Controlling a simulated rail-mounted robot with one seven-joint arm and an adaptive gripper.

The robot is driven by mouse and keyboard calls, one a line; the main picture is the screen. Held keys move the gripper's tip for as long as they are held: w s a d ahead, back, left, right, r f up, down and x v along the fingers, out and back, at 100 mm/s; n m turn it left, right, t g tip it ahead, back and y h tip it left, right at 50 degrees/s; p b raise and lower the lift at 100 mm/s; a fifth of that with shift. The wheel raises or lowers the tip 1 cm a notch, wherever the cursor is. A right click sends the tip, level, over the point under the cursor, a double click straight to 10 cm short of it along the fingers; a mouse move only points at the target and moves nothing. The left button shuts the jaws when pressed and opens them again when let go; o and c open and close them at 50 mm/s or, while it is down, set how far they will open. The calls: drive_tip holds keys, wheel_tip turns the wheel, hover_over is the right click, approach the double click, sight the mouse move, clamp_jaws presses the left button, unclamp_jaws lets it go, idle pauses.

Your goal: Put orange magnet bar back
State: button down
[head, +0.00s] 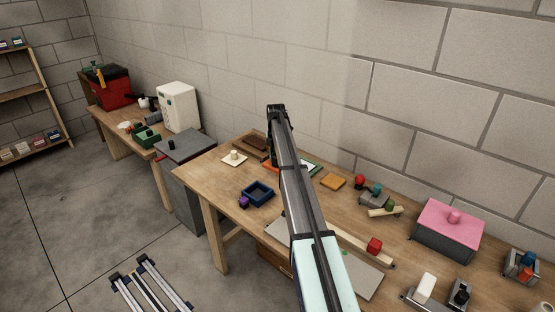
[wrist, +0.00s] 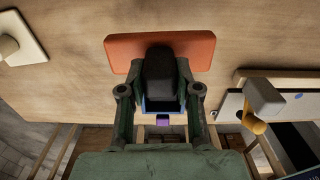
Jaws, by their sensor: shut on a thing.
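In the wrist view an orange magnet bar (wrist: 205,50) lies flat and crosswise at the fingertips of my gripper (wrist: 162,65). Wooden tabletop shows beyond the bar; I cannot tell whether the bar touches the table.
A blue tray (head: 258,195) and a purple block (head: 244,202) are near the table's left edge. A pale plate with a knob (head: 234,157) is behind them. A yellow-orange slab (head: 333,181) and a pink-topped box (head: 448,229) stand to the right.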

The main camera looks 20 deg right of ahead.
sight(276, 168)
drive_tip(key=shift+w, duration=0.1)
drive_tip(key=shift+f+b, duration=0.95)
drive_tip(key=shift+f, duration=2)
drive_tip(key=shift+f, duration=0.6)
drive_tip(key=c, duration=0.7)
unclamp_jaws()
drive_tip(key=shift+r, duration=0.1)
wheel_tip(276, 168, up, 12)
drive_tip(key=shift+f, duration=0.1)
